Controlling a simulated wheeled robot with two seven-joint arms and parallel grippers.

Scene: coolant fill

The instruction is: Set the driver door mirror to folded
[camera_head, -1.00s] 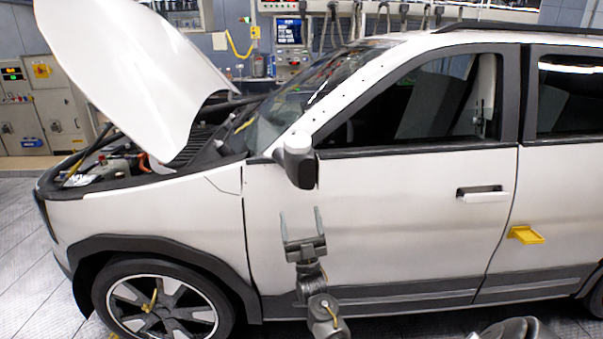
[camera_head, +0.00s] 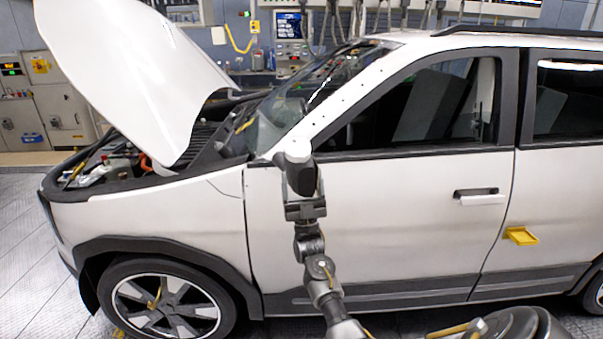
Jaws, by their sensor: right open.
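The driver door mirror (camera_head: 300,172) has a white cap on top and a dark housing below. It sticks out from the front upper corner of the white driver door (camera_head: 400,220), by the base of the windshield. My right gripper (camera_head: 304,188) is open and right below the mirror, with its fingers pointing up at the lower part of the housing. The fingers appear to straddle the housing, but I cannot tell whether they touch it. My left gripper is not in view.
The white car's hood (camera_head: 125,75) stands raised at the left over an open engine bay (camera_head: 110,165). A wall console (camera_head: 290,40) stands behind the car.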

